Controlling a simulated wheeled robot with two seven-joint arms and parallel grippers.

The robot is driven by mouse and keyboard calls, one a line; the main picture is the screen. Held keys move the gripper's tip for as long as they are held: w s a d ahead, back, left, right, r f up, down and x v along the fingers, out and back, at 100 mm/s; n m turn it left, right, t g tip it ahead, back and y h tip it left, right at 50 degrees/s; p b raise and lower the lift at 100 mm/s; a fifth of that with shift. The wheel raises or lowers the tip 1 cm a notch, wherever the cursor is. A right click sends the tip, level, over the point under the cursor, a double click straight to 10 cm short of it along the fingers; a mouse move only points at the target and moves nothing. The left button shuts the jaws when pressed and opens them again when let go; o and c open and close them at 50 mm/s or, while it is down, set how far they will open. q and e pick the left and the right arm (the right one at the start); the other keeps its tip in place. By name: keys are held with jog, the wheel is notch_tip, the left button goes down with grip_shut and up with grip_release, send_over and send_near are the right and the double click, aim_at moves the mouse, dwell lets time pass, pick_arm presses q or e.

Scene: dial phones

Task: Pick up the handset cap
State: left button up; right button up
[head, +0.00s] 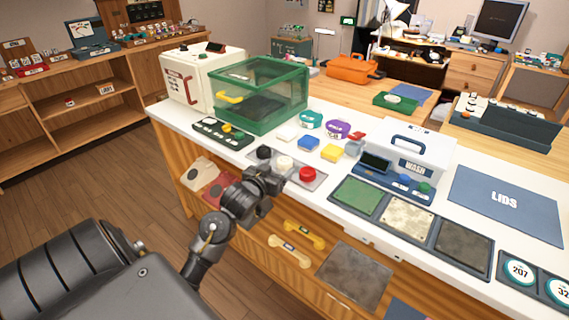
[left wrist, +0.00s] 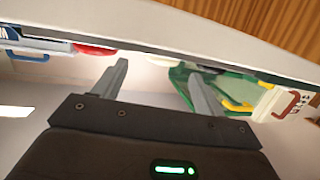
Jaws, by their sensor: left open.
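Three round caps, black (head: 264,152), white (head: 284,162) and red (head: 307,174), sit in a grey tray (head: 319,182) at the counter's front edge. I cannot tell which of them, if any, is the handset cap. My left gripper (head: 274,183) is just in front of this tray, apart from the caps and partly hidden by its own wrist. In the left wrist view its two fingers (left wrist: 158,82) are spread with nothing between them. The red cap (left wrist: 95,49) shows there beyond the counter edge. My right gripper is not in view.
A green clear-walled box (head: 258,95) and a white machine (head: 190,75) stand behind to the left. A wash unit (head: 415,155) and inset pads (head: 358,195) lie to the right. Yellow (head: 305,235) and cream (head: 290,250) handsets lie on the lower shelf.

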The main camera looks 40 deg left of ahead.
aim_at(284, 161)
pick_arm(q)
jog(key=x, duration=0.4)
jog(key=shift+w+a, duration=0.25)
jog(key=shift+w, duration=0.15)
jog(key=c, duration=1.1)
